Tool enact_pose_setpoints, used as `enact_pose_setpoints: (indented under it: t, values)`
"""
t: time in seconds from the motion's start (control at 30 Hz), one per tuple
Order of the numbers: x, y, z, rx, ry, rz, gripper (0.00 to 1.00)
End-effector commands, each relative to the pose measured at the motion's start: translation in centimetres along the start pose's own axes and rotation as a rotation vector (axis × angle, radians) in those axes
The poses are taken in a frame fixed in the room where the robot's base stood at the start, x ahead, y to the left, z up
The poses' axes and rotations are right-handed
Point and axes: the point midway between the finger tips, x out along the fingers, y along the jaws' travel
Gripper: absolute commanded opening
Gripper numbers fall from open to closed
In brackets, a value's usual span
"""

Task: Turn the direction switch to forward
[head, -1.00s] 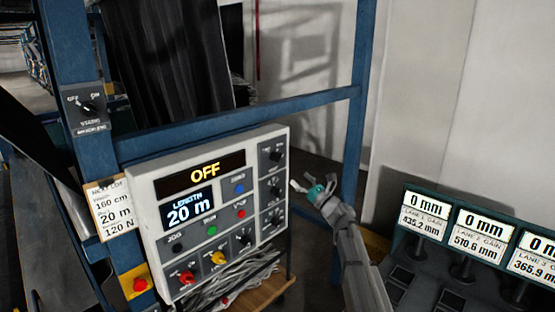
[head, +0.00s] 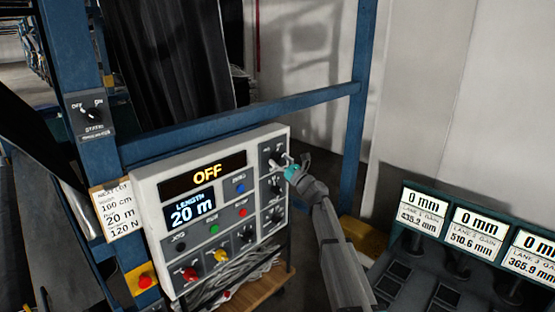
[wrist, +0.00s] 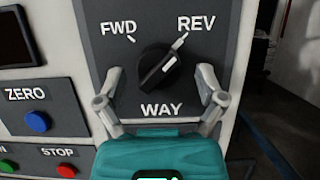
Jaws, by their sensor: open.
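The direction switch (wrist: 158,70) is a black rotary knob on a dark plate, marked FWD at upper left, REV at upper right and WAY below. Its white line points to the upper right, toward REV. My gripper (wrist: 160,95) is open in the wrist view, with one finger on each side of the knob's lower part. I cannot tell whether either finger touches it. In the head view my gripper (head: 287,163) is at the upper right of the control panel and partly hides the switch there.
The white control panel (head: 152,213) shows OFF and LENGTH 20 m. More knobs sit just below the switch. A blue ZERO button (wrist: 38,121) and red STOP button (wrist: 67,170) are to the left. A blue frame post (head: 361,110) stands right of the panel.

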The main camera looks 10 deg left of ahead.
Motion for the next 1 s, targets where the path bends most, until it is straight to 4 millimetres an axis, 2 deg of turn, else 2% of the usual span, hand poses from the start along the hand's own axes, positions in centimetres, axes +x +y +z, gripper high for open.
enact_pose_setpoints:
  t: [0.23, 0.67, 0.7, 1.0]
  values:
    - [-0.02, -0.01, -0.01, 0.000, 0.000, 0.000, 0.87]
    - [-0.03, -0.06, 0.00, 0.000, 0.000, -0.001, 0.07]
    - [0.61, 0.51, -0.26, 0.002, 0.000, 0.002, 0.06]
    - [0.07, -0.03, -0.02, -0.030, 0.002, 0.012, 0.07]
